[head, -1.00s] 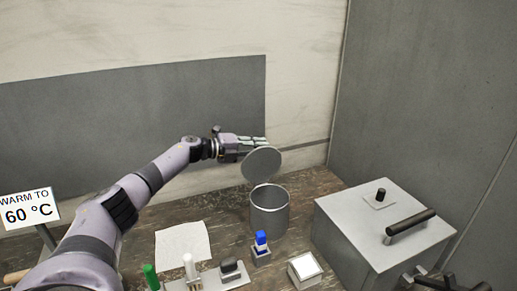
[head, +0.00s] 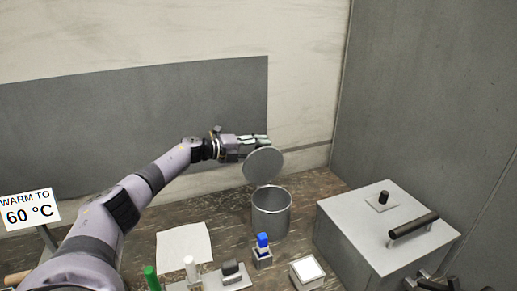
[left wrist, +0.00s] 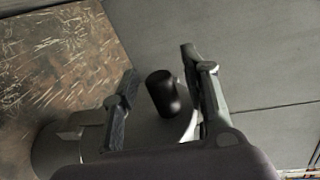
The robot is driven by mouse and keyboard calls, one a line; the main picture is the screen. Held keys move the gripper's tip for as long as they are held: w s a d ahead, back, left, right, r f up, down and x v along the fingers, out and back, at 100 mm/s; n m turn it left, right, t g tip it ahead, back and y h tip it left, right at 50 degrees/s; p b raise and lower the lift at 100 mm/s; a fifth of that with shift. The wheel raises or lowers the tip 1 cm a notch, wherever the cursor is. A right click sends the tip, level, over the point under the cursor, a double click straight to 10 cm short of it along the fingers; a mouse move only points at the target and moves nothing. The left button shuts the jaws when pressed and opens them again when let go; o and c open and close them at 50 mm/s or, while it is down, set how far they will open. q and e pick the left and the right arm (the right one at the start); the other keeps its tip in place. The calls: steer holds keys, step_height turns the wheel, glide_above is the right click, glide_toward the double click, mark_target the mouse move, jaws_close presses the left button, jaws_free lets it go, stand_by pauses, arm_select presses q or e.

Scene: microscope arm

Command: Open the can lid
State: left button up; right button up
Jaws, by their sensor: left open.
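The grey metal can (head: 270,214) stands on the worktop with its mouth uncovered. Its round grey lid (head: 264,165) is raised, tilted steeply above the can's back rim. My left gripper (head: 256,140) is at the lid's top edge, behind it. In the left wrist view, my left gripper (left wrist: 160,98) is open, with a black knob (left wrist: 162,93) between its spread fingers. The can's side (left wrist: 58,150) shows at the lower left there. Dark parts of what looks like my right gripper (head: 432,283) show at the bottom right, mostly cut off.
A grey box (head: 345,235) with a black handle stands right of the can. A blue-capped item (head: 262,250) and a small white-topped block (head: 306,270) are in front. A white sheet (head: 184,246) lies left. A sign (head: 29,209) reads "WARM TO 60 °C". The wall is behind.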

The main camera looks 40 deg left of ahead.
arm_select(q)
steer(key=shift+s, duration=0.1)
steer(key=v, duration=1.2)
steer(key=shift+r, duration=0.1)
